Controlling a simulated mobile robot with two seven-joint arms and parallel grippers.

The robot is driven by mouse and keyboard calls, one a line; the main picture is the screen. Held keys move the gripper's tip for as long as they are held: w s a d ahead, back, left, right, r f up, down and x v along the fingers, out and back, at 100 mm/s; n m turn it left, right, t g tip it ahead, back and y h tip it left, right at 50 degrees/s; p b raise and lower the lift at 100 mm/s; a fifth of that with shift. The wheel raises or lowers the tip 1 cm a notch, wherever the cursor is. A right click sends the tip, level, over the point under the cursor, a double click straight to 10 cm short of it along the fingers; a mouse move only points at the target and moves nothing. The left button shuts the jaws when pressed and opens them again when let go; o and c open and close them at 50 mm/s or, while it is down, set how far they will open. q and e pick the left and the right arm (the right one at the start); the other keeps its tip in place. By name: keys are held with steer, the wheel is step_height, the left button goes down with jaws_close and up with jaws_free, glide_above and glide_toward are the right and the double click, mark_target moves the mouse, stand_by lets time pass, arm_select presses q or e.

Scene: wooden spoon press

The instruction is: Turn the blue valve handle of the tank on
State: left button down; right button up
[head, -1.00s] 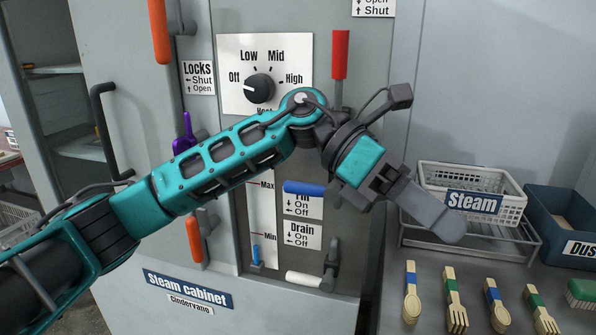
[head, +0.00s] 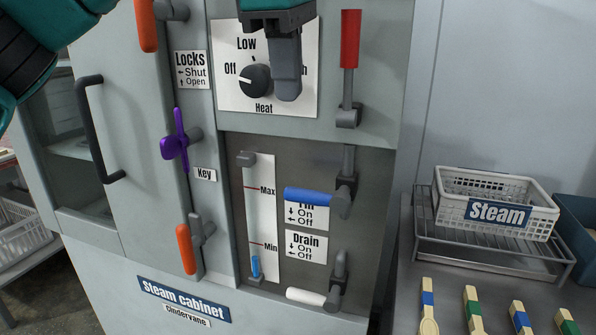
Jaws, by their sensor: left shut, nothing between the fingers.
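The blue valve handle (head: 311,196) lies roughly level on the tank front, pointing left from its dark pivot. It partly covers the Fill label (head: 306,214), which has On and Off marks. The tank's level gauge (head: 260,215) has Max and Min lines and a blue marker near the bottom. My left gripper (head: 287,88) is shut and empty, with its fingers pointing down in front of the heat panel, above the blue handle and apart from it. It hides part of the dial's labels. My right gripper is out of view.
A white Drain handle (head: 306,296) sits below. A red handle (head: 350,40) stands upright at upper right, and orange handles (head: 186,249) and a purple key (head: 175,145) are at left. A Steam basket (head: 494,206) stands on a rack at right, with wooden cutlery in front.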

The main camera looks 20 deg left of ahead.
arm_select(q)
steer(key=b, duration=0.2)
glide_toward(298, 190)
steer(key=f, duration=0.6)
steer(key=shift+w+b, duration=0.3)
steer(key=shift+w, duration=0.1)
steer(key=shift+w+f, duration=0.1)
steer(key=shift+f, duration=0.3)
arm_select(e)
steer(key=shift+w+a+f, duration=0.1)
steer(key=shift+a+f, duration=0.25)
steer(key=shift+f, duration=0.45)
arm_select(q)
steer(key=shift+w, duration=0.1)
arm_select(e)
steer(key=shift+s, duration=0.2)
